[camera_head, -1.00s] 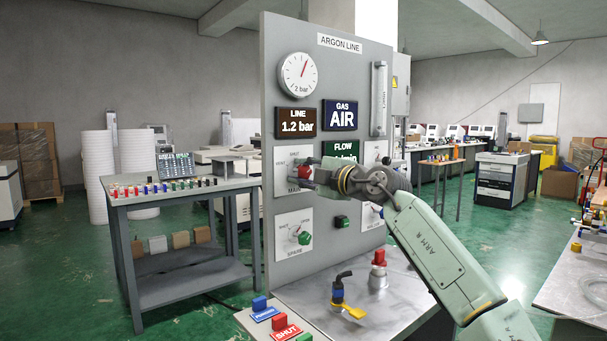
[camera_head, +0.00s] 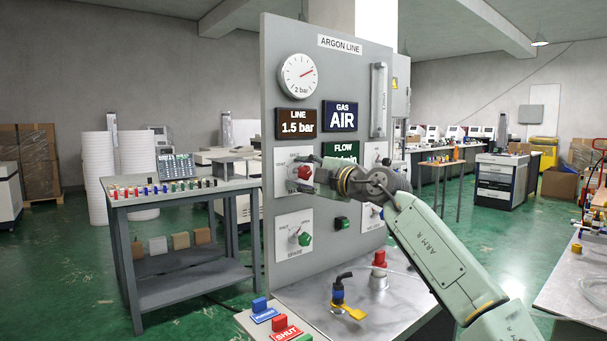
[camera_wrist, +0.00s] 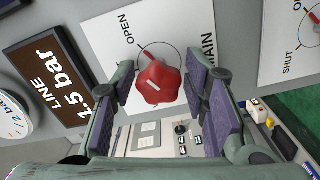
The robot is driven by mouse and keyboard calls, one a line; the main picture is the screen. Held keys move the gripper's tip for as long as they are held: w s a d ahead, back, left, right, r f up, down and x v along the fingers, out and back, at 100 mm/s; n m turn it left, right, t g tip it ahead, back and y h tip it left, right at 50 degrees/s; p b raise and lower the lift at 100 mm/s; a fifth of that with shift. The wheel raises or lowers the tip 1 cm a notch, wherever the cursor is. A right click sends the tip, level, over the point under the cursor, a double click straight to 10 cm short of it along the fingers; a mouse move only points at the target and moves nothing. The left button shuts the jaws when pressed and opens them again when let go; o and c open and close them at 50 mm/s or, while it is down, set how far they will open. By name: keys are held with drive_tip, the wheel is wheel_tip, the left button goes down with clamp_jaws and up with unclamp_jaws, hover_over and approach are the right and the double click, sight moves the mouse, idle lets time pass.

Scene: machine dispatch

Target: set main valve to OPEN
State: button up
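The main valve is a red lobed knob (camera_wrist: 158,84) on a white plate (camera_wrist: 196,25) marked MAIN. In the wrist view its red pointer (camera_wrist: 146,52) points toward the OPEN label (camera_wrist: 130,30); its SHUT label is not visible there. The knob also shows in the head view (camera_head: 302,172), left of my gripper (camera_head: 313,174). In the wrist view my gripper (camera_wrist: 158,98) is open, with one purple-padded finger on each side of the knob. Narrow gaps seem to show between knob and pads. The gripper partly covers the MAIN plate in the head view.
The LINE display (camera_head: 296,123) reads 1.5 bar; the GAS display (camera_head: 340,115) reads AIR. The gauge (camera_head: 298,76) hangs above. A green-knobbed SPARE valve (camera_head: 304,238) sits below. A metal bench top (camera_head: 375,315) with a red-capped fitting (camera_head: 379,259) lies under the arm.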

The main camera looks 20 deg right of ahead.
drive_tip(key=shift+o, duration=0.4)
drive_tip(key=v, duration=1.2)
